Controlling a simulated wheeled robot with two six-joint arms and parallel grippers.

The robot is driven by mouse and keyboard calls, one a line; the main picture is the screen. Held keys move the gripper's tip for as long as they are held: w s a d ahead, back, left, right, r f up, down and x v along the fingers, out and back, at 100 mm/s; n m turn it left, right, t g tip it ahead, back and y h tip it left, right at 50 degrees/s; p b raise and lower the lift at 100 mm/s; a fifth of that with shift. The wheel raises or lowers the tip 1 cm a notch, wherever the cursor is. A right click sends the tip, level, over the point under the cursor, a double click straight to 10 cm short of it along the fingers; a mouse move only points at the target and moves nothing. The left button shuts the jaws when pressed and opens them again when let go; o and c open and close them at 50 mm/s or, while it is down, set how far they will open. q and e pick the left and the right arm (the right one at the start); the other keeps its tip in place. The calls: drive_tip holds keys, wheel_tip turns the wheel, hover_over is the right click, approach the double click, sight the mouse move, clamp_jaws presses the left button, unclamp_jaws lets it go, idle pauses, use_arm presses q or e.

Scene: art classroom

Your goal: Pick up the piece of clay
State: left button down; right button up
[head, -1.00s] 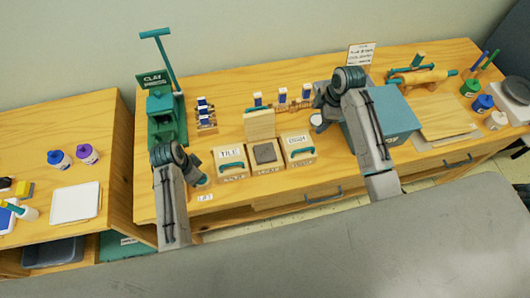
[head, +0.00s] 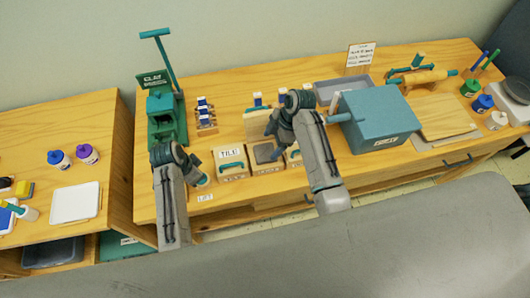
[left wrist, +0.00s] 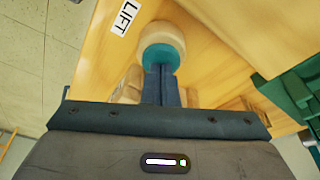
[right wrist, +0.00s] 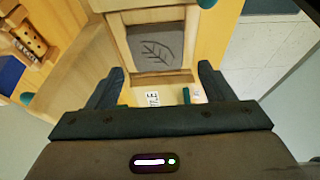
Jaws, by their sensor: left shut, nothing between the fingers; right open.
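A grey clay slab with a leaf pattern pressed in it lies in the middle wooden box. It shows in the head view (head: 265,153) and large in the right wrist view (right wrist: 157,45). My right gripper (right wrist: 160,85) is open and empty, its fingers pointing toward that box with a gap between them and the slab. In the head view my right arm partly covers the boxes. My left gripper (left wrist: 161,80) is shut and empty, at the desk's left front. A round wooden piece with a teal band (left wrist: 162,42) is just beyond its fingertips; I cannot tell whether they touch.
A wooden box with a teal handle (head: 231,166) stands left of the slab. A green clay press (head: 163,120) stands at back left. A teal box (head: 382,115) and grey tray (head: 325,92) are to the right. A wooden board (head: 450,115) lies farther right.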

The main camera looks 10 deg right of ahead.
sight(265, 152)
use_arm(q)
drive_tip(key=shift+f, duration=0.1)
use_arm(e)
drive_tip(key=x, duration=0.5)
drive_tip(key=shift+w+d, duration=0.1)
drive_tip(key=shift+d, duration=0.05)
drive_tip(key=c, duration=0.8)
wheel_tip(265, 152, up, 16)
idle(0.3)
